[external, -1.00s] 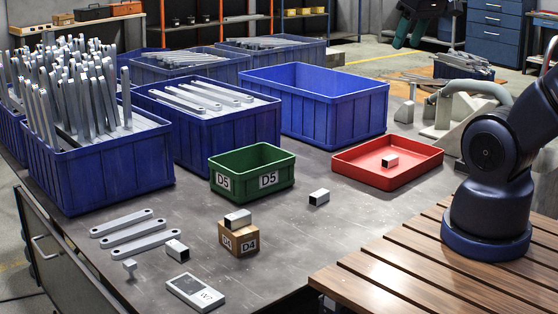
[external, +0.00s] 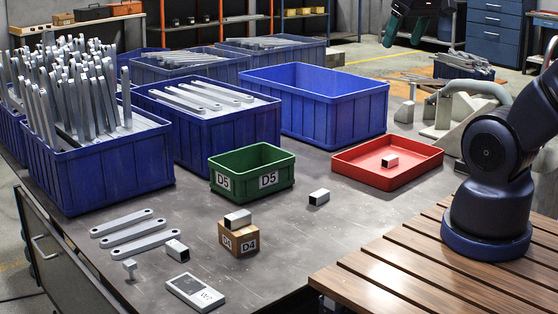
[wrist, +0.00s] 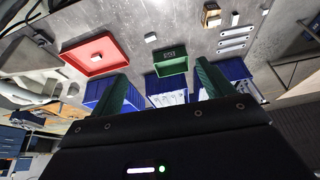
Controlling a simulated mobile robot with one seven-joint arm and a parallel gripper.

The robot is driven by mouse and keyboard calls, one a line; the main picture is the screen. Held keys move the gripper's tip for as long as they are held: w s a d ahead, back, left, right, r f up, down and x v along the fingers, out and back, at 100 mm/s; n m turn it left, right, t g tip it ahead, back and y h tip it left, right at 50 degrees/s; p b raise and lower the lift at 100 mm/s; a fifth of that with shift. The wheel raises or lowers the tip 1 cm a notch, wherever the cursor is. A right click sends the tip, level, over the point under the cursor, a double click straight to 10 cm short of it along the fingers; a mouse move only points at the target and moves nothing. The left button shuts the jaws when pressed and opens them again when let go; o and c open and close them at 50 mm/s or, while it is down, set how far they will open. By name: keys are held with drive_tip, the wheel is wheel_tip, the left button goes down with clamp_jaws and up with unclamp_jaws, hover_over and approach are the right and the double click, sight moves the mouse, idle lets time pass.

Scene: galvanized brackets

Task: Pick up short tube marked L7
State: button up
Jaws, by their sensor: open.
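Several short square tubes are in the external view; no L7 mark is legible on any. One short tube (external: 319,198) lies on the bare table right of the green bin; it also shows in the wrist view (wrist: 151,37). Another tube (external: 390,161) lies in the red tray (external: 428,169). A third tube (external: 238,219) rests on the small D4 box (external: 240,240), and a further tube (external: 177,250) lies on the table left of it. My gripper (external: 405,32) is open and empty, high up and well away from all the tubes; its dark green fingers show in the wrist view (wrist: 161,72).
The green D5 bin (external: 252,188) stands mid-table. Blue crates (external: 320,110) line the back, several holding metal bars. Flat bars (external: 132,234) and a W2-marked device (external: 194,292) lie at the front left. The table between the green bin and red tray is mostly clear.

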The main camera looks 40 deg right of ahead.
drive_tip(key=w+a+f+m+g, duration=0.15)
drive_tip(key=w+a+m, duration=0.35)
drive_tip(key=w, duration=0.8)
drive_tip(key=m+g, duration=0.3)
drive_tip(key=m, duration=0.9)
hover_over(177, 245)
drive_tip(key=f, duration=4.2)
drive_tip(key=shift+w+a+f, duration=0.2)
drive_tip(key=shift+a, duration=0.15)
drive_tip(key=shift+s+d+f, duration=0.1)
drive_tip(key=shift+d+f, duration=0.1)
drive_tip(key=shift+f, duration=1.15)
drive_tip(key=shift+s+d+f, duration=0.1)
drive_tip(key=shift+d+f, duration=0.05)
drive_tip(key=shift+f, duration=1.15)
drive_tip(key=c, duration=1.1)
drive_tip(key=shift+r, duration=0.1)
